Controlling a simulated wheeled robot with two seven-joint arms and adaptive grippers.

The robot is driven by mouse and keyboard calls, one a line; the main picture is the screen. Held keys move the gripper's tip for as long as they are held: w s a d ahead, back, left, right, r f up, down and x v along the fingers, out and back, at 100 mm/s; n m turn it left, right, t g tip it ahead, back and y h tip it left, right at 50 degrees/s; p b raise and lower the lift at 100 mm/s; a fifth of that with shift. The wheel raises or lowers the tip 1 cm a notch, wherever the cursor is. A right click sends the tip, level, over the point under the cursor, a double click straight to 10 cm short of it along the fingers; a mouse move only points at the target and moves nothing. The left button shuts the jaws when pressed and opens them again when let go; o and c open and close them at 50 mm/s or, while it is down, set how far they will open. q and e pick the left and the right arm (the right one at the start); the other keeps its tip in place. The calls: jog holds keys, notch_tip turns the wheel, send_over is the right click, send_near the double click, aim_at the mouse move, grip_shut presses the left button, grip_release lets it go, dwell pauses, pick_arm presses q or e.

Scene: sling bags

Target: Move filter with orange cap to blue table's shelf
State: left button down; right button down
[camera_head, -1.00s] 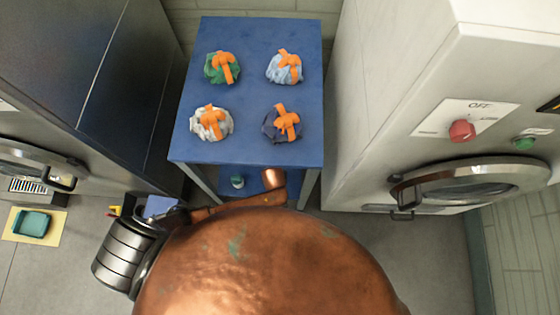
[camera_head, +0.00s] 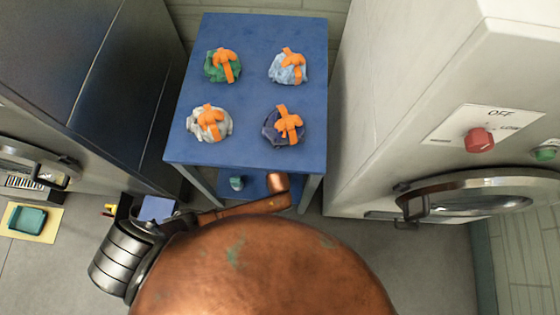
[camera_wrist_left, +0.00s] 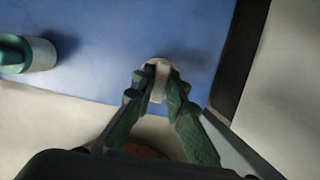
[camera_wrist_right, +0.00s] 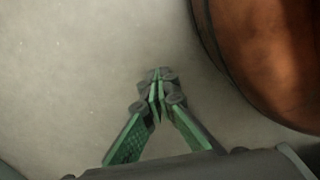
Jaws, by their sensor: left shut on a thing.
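The blue table (camera_head: 250,105) stands ahead in the head view. Its lower shelf (camera_head: 257,186) shows under the top and fills much of the left wrist view. A pale filter with a green cap (camera_wrist_left: 28,54) stands on that shelf, and in the head view it is small under the tabletop (camera_head: 236,184). My left gripper (camera_wrist_left: 161,76) is shut on a small pale, round-ended thing (camera_wrist_left: 159,63), seemingly a filter, over the shelf's edge. Fingers hide most of it, and its cap colour is unclear. My right gripper (camera_wrist_right: 158,77) is shut and empty above the grey floor.
Several bundled bags with orange straps, such as the green one (camera_head: 215,66), lie on the tabletop. A white machine (camera_head: 440,70) with a red knob stands close on the right. Dark cabinets (camera_head: 110,70) stand on the left. A teal container (camera_head: 28,220) sits on a yellow mat.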

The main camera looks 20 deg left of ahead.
pick_arm(q)
jog(key=c, duration=1.9)
grip_release()
jog(key=shift+f, duration=0.1)
jog(key=shift+c, duration=0.2)
